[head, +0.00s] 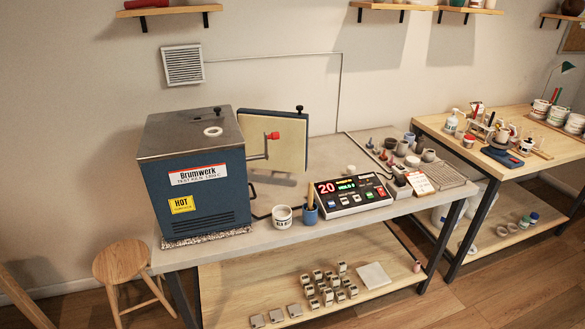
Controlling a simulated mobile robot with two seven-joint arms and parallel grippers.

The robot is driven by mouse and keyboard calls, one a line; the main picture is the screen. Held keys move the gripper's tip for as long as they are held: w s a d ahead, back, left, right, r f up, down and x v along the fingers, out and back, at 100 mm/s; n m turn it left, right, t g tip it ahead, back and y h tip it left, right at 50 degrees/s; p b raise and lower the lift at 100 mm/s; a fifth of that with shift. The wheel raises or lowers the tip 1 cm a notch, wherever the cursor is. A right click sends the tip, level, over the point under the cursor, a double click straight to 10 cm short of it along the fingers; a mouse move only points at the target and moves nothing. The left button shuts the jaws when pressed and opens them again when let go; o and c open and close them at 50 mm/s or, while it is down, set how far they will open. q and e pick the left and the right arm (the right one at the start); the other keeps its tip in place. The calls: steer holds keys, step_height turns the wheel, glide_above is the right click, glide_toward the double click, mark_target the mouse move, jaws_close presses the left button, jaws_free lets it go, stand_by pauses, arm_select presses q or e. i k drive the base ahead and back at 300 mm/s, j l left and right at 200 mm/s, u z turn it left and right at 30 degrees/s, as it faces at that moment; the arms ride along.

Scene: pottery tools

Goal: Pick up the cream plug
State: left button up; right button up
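A small cream, round piece that looks like the plug (351,169) sits on the grey table, just behind the controller box. It is small in the picture, and its exact shape is hard to tell. A pale ring (213,131) with a darker centre lies on top of the blue kiln (205,180); I cannot tell whether it is an open hole collar. Neither of my grippers is in view.
The controller (350,196) with lit red digits stands in front of the cream piece. A white tub (282,216) and blue cup (309,214) stand near the front edge. Several small pots (428,155) stand to the right.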

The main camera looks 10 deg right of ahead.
mark_target(351, 169)
steer(key=i+l+u, duration=0.15)
steer(key=l+u, duration=1.15)
steer(key=l, duration=1.25)
steer(key=k+l+u, duration=0.1)
steer(key=l, duration=0.45)
